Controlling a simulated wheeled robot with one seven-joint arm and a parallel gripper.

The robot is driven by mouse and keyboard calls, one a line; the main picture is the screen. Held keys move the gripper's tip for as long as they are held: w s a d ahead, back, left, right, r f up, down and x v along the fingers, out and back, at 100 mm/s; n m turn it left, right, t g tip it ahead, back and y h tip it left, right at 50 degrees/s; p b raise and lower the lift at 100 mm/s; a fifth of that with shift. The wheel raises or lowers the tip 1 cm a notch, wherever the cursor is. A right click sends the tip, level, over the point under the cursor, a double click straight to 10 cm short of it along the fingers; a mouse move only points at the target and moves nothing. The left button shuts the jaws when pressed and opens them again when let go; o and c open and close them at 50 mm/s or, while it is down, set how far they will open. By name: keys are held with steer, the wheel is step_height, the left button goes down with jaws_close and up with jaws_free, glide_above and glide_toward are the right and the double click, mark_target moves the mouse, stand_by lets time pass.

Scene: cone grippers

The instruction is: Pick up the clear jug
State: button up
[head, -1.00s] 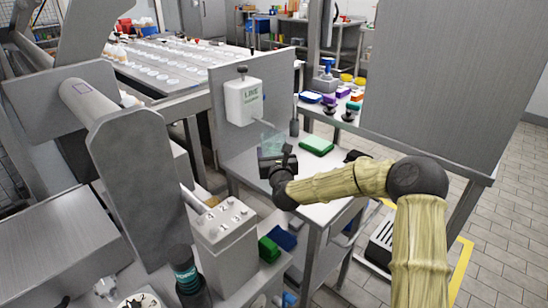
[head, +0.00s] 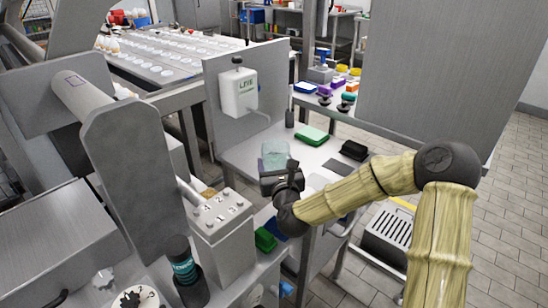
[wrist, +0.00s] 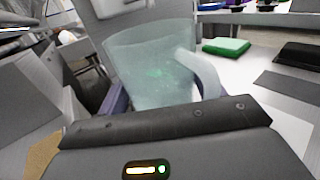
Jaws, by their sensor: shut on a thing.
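The clear jug (wrist: 150,70) is upright and see-through with a pale green tint, and fills the middle of the wrist view. Its handle (wrist: 205,72) is on the right side there. In the head view the jug (head: 275,153) shows just beyond my gripper (head: 282,178). My gripper, also low in the wrist view (wrist: 160,103), is shut on the jug; dark finger parts show at both sides of its lower body. The jug's bottom is hidden behind the gripper, so I cannot tell whether it touches the table.
The white-topped table (head: 245,158) holds a green block (head: 312,135) and a black block (head: 354,150). A white dispenser (head: 238,93) labelled LIME hangs on the panel behind. A grey numbered button box (head: 220,225) stands close left of my gripper.

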steer(key=v, duration=0.7)
stand_by(1.3)
stand_by(0.7)
